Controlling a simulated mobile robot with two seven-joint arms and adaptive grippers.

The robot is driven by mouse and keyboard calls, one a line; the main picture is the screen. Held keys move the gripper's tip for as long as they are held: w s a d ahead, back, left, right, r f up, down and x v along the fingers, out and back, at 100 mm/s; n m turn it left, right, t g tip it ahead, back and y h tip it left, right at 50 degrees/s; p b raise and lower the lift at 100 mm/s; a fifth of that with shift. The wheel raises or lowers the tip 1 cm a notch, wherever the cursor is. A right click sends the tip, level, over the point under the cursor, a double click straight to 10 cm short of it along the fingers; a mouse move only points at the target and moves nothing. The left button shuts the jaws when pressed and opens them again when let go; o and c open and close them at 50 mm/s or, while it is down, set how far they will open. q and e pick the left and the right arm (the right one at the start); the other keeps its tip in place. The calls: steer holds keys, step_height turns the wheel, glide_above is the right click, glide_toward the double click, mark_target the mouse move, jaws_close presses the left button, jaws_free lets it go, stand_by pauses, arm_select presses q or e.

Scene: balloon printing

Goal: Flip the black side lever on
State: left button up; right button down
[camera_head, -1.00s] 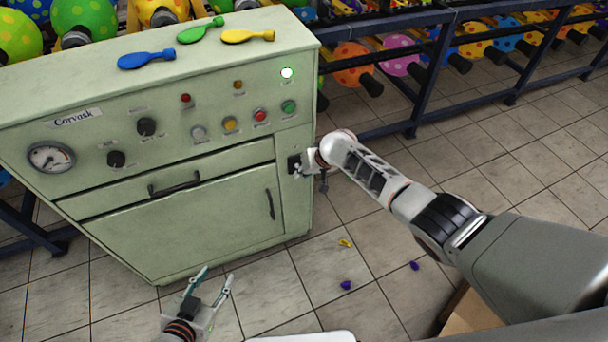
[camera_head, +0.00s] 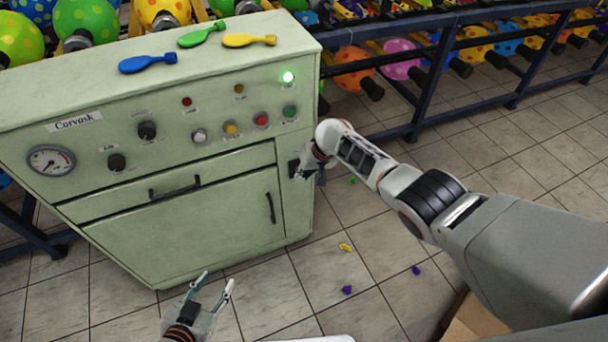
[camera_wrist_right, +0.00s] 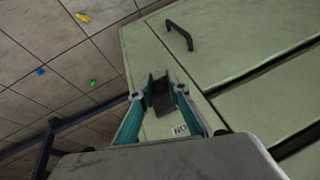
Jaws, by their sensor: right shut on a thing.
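The pale green machine (camera_head: 190,226) stands at the left in the head view. The black side lever (camera_wrist_right: 161,101) shows between my right gripper's fingers in the right wrist view, beside a small white "ON" label (camera_wrist_right: 180,131) seen upside down. My right gripper (camera_wrist_right: 164,84) is shut on the lever; its fingers partly hide it. In the head view my right gripper (camera_head: 302,168) is at the machine's front right edge, over a dark plate. My left gripper (camera_head: 218,281) is open and empty, low in front of the machine.
A round green light (camera_head: 288,77) glows on the panel. Blue (camera_head: 148,63), green (camera_head: 202,34) and yellow (camera_head: 250,40) balloons lie on top. A dark rack (camera_head: 420,90) of balloons stands behind. Small scraps (camera_head: 346,247) lie on the tiled floor.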

steer(key=c, duration=1.9)
jaws_free()
steer(key=shift+f, duration=0.1)
steer(key=shift+r, duration=0.2)
steer(key=shift+s+d+r, duration=0.15)
steer(key=shift+s+r, duration=0.05)
steer(key=shift+r, duration=0.45)
steer(key=shift+v, duration=5.2)
steer(key=shift+s+f, duration=0.1)
steer(key=shift+f, duration=0.05)
